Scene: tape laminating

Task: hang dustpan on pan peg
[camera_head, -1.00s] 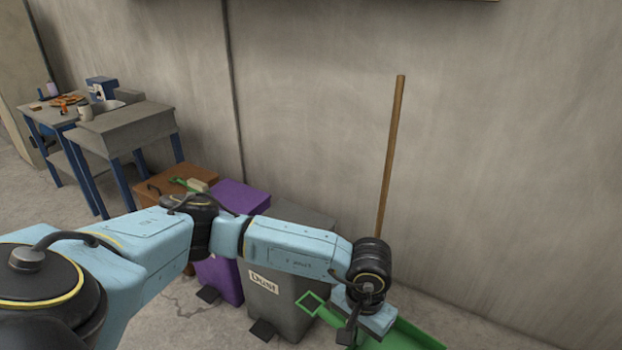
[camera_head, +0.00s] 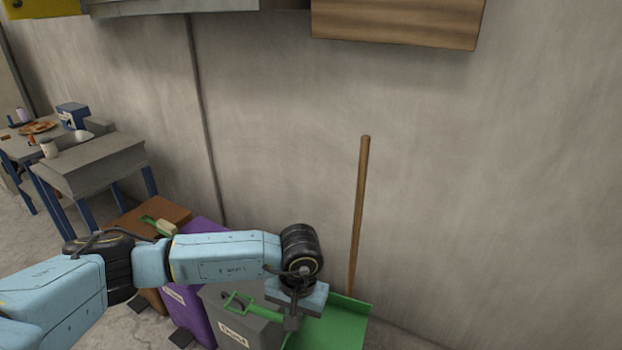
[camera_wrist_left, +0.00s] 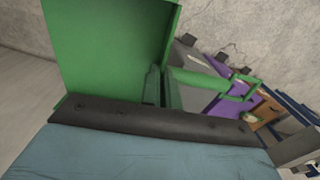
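The green dustpan (camera_head: 337,326) is at the bottom centre of the head view, its pan to the right and its looped handle (camera_head: 238,303) to the left. My left gripper (camera_head: 291,322) is shut on the dustpan's handle near the pan. In the left wrist view the pan (camera_wrist_left: 108,48) fills the upper left and the handle (camera_wrist_left: 195,80) runs right from the gripper (camera_wrist_left: 158,88). The pan overlaps the broom stick's lower end in the picture; I cannot tell whether they touch. I cannot make out a pan peg. My right gripper is not in view.
A wooden stick (camera_head: 360,205) leans on the bare wall. A wooden cabinet (camera_head: 397,22) hangs above. A grey bin (camera_head: 240,330), a purple bin (camera_head: 190,318) and a brown bin (camera_head: 172,212) stand below my arm. A grey desk (camera_head: 92,163) is at left.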

